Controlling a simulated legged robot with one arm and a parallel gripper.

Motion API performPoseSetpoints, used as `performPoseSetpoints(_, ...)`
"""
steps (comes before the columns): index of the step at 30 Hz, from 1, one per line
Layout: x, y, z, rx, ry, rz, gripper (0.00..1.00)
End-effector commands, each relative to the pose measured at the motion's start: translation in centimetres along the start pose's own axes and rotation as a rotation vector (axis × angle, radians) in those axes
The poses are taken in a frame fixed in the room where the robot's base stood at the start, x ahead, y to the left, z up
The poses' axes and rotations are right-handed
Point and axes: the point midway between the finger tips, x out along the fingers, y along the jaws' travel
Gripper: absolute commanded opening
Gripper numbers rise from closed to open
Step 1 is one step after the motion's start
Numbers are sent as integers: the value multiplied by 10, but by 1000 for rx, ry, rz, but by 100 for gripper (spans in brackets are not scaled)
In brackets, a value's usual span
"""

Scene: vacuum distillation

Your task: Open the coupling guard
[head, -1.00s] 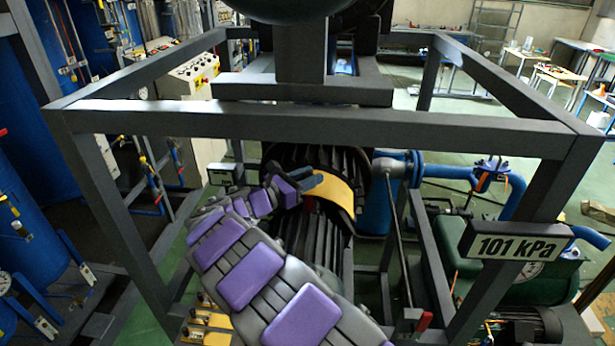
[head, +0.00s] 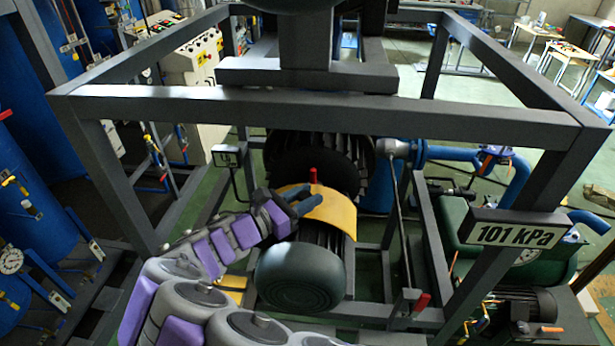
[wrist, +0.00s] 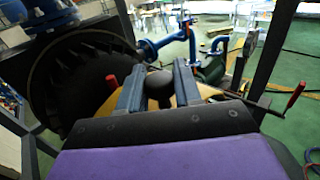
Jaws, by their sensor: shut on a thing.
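The coupling guard is a yellow curved cover (head: 337,214) over the dark ribbed machine inside the grey frame. In the wrist view its yellow surface (wrist: 121,100) shows beneath and beside my fingers. My gripper (head: 312,205) reaches in from the lower left, with its blue fingers over the guard's left part. In the wrist view my gripper (wrist: 158,82) is shut on a dark round knob (wrist: 160,86) between the fingers. How the knob joins the guard is hidden. A red handle (head: 313,176) stands just behind the guard.
Grey frame bars (head: 330,116) cross above and beside my arm. A dark rounded end (head: 300,277) of the machine lies below the guard. A rod with a red grip (head: 421,302) stands at right, near a 101 kPa display (head: 517,234). Blue piping (head: 455,153) runs behind.

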Motion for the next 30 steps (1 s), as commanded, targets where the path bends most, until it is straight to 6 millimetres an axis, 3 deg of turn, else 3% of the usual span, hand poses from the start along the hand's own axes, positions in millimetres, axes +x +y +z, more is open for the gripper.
performPoseSetpoints(1, -6, -3, 9, 5, -15, 6, 0)
performPoseSetpoints(16, -15, -12, 8, 6, -15, 4, 0)
performPoseSetpoints(17, -15, -12, 8, 6, -15, 4, 34)
performPoseSetpoints(24, -12, -11, 4, 2, -8, 2, 56)
performPoseSetpoints(30, -10, -10, 2, 0, -4, 1, 56)
